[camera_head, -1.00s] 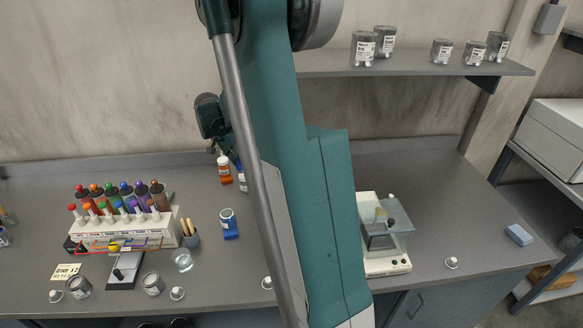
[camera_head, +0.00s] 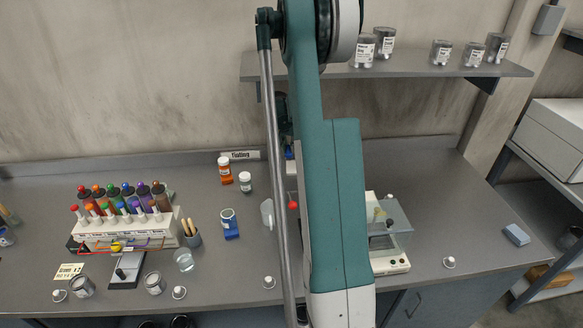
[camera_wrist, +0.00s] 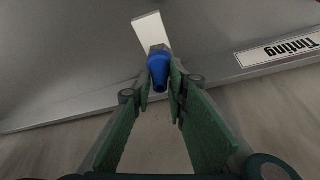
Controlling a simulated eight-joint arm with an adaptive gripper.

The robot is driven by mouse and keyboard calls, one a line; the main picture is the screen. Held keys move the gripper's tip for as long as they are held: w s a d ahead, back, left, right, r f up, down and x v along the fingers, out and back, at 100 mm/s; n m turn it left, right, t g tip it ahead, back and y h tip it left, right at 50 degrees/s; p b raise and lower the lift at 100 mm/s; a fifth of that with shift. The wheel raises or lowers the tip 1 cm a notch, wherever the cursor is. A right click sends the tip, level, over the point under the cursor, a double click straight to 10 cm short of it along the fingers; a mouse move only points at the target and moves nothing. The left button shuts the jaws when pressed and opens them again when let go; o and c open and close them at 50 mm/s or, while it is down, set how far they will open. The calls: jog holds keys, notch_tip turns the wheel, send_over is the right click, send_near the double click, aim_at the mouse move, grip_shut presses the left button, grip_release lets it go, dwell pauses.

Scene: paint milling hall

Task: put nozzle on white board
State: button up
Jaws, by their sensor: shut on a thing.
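A blue nozzle (camera_wrist: 159,70) with a grey end sits between the green-padded fingertips of my gripper (camera_wrist: 160,84) in the wrist view. My gripper is shut on it. Just beyond the nozzle, a white flat piece (camera_wrist: 151,31), which looks like the white board, lies on the grey bench. I cannot tell the gap between nozzle and board. In the head view my gripper is mostly hidden behind my arm, near the back of the bench. A small bit of blue (camera_head: 289,153) shows there, and the board is largely hidden.
A Tinting sign (camera_head: 240,155) stands at the bench's back edge. A shelf (camera_head: 420,70) with tins hangs above.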

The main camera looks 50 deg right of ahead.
aim_at(291, 153)
jog(key=shift+s+d+f, duration=0.1)
jog(key=shift+s+d, duration=0.05)
jog(key=shift+d, duration=0.25)
jog(key=shift+s+d+f, duration=0.1)
jog(key=shift+s+d, duration=0.05)
jog(key=shift+d, duration=0.25)
jog(key=shift+f, duration=0.1)
jog(key=shift+f, duration=2.4)
jog(key=shift+f, duration=0.1)
jog(key=o, duration=1)
jog(key=shift+c, duration=0.2)
jog(key=v, duration=1.2)
